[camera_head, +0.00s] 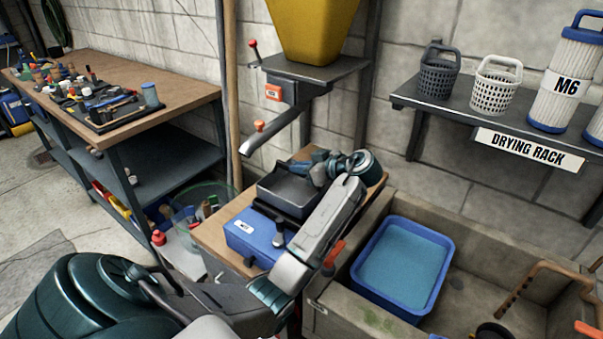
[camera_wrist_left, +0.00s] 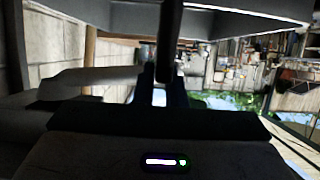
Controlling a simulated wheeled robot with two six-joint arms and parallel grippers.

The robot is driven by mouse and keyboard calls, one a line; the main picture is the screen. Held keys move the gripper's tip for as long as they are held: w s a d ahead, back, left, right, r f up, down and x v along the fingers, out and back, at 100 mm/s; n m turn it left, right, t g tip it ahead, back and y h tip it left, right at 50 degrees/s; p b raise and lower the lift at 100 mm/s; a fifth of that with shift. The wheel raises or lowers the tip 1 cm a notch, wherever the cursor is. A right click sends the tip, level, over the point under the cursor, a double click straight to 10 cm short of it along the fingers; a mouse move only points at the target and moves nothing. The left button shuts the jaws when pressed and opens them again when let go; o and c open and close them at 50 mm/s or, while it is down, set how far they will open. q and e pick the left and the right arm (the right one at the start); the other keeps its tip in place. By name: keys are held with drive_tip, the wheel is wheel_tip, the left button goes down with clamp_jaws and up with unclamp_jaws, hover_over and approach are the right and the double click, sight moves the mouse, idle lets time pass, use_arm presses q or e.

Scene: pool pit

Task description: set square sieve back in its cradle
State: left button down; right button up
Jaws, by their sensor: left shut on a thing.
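The square sieve (camera_head: 285,193) is a dark, shallow square pan in the middle of the head view. It sits at or just over the dark cradle (camera_head: 277,217) on top of a blue box-shaped unit (camera_head: 252,240). I cannot tell whether it rests in the cradle or hangs slightly above. My left gripper (camera_head: 320,167) is shut on the sieve at its far right side. In the left wrist view, a dark bar of the sieve (camera_wrist_left: 170,40) runs between the fingers. My forearm hides the right side of the blue unit. My right gripper is not in view.
A yellow hopper (camera_head: 312,25) with a metal chute (camera_head: 275,133) stands just behind the sieve. A blue tub of water (camera_head: 402,268) sits in the stone basin (camera_head: 503,240) at right. The drying rack shelf (camera_head: 480,118) holds baskets and filters. A cluttered workbench (camera_head: 180,95) is at left.

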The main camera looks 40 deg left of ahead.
use_arm(q)
wheel_tip(320, 180, down, 2)
drive_tip(key=shift+f, duration=0.15)
drive_tip(key=c, duration=1.5)
unclamp_jaws()
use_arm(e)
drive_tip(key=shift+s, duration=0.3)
